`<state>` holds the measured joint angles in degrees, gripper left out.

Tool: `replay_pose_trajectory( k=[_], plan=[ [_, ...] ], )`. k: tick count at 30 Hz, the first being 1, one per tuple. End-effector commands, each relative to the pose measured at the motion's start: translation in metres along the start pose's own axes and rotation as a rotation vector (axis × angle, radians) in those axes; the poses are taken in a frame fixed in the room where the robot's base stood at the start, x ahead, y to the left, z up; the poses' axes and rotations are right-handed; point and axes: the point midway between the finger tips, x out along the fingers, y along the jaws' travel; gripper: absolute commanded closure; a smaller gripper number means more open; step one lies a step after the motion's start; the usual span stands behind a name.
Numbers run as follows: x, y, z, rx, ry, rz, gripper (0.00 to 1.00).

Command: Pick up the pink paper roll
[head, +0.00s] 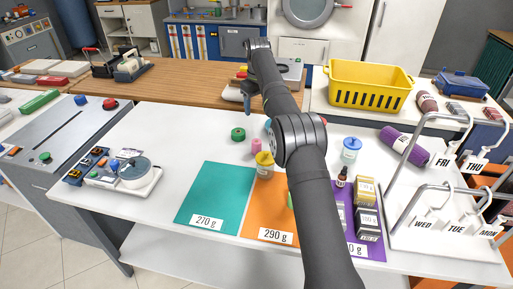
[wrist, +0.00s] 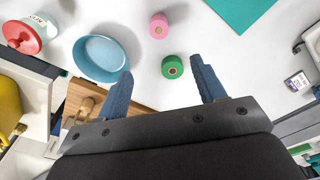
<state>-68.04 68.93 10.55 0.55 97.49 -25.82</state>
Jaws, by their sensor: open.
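The pink paper roll (head: 256,146) stands on the white table, left of my arm in the head view. In the wrist view the pink roll (wrist: 159,25) is seen from above with its core hole showing, farther out than my fingertips. A green roll (wrist: 172,66) stands between it and my gripper; it also shows in the head view (head: 238,134). My gripper (wrist: 160,78) is open and empty, its two blue fingers spread wide. The green roll appears in line with the gap between them. In the head view my gripper (head: 246,92) is above the table's back edge, partly hidden by my arm.
A blue round dish (wrist: 100,58) lies left of the rolls in the wrist view, beside a red-lidded jar (wrist: 24,36). A teal mat (head: 214,196) and an orange mat (head: 268,208) lie in front. A yellow jar (head: 265,166) stands near the pink roll. A yellow basket (head: 370,84) stands behind.

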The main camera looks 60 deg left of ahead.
Motion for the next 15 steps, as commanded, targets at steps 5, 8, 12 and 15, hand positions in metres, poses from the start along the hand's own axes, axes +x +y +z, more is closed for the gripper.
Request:
replay_pose_trajectory(
  k=[5,8,12,15],
  plan=[
    [0.019,-0.001,-0.003,-0.101,-0.041,-0.013,0.37],
    [0.024,-0.002,-0.003,-0.122,-0.049,-0.016,0.37],
    [0.039,-0.002,-0.003,-0.126,-0.054,-0.019,0.37],
    [0.059,-0.002,-0.001,-0.125,-0.057,-0.021,0.37]
  ],
)
